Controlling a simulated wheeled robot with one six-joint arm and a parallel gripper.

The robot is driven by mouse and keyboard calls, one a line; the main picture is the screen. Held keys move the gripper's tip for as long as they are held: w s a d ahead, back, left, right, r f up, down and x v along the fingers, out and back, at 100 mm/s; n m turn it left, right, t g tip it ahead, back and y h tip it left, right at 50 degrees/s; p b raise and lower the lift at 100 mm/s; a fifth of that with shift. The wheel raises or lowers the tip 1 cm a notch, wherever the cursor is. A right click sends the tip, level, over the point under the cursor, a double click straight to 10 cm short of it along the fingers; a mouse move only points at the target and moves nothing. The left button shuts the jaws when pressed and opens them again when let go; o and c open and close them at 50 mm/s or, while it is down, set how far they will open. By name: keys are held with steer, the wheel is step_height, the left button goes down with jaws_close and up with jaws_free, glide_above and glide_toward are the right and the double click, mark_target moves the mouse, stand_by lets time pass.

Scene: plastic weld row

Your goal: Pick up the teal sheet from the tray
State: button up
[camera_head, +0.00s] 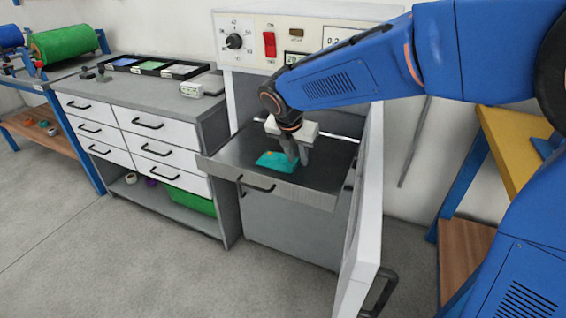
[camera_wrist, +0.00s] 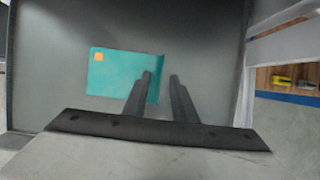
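The teal sheet (camera_head: 277,163) lies flat on the dark pulled-out tray (camera_head: 318,185) of the machine. It has a small orange square at one corner. In the wrist view the teal sheet (camera_wrist: 115,75) lies left of centre, with its right end by my left finger. My gripper (camera_head: 297,158) points down over the tray at the sheet's right end. In the wrist view my gripper (camera_wrist: 162,78) shows two fingers with a gap between them, and nothing is visibly held. Whether the fingertips touch the sheet or tray I cannot tell.
An open white door (camera_head: 362,215) stands close on the right of the tray. The machine's control panel (camera_head: 285,42) rises behind. A drawer cabinet (camera_head: 140,135) stands on the left, with a black sectioned tray (camera_head: 155,67) on top. Grey floor in front is clear.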

steer(key=shift+w+f, duration=0.1)
steer(key=shift+f, duration=0.1)
jaws_close()
steer(key=shift+r, duration=0.1)
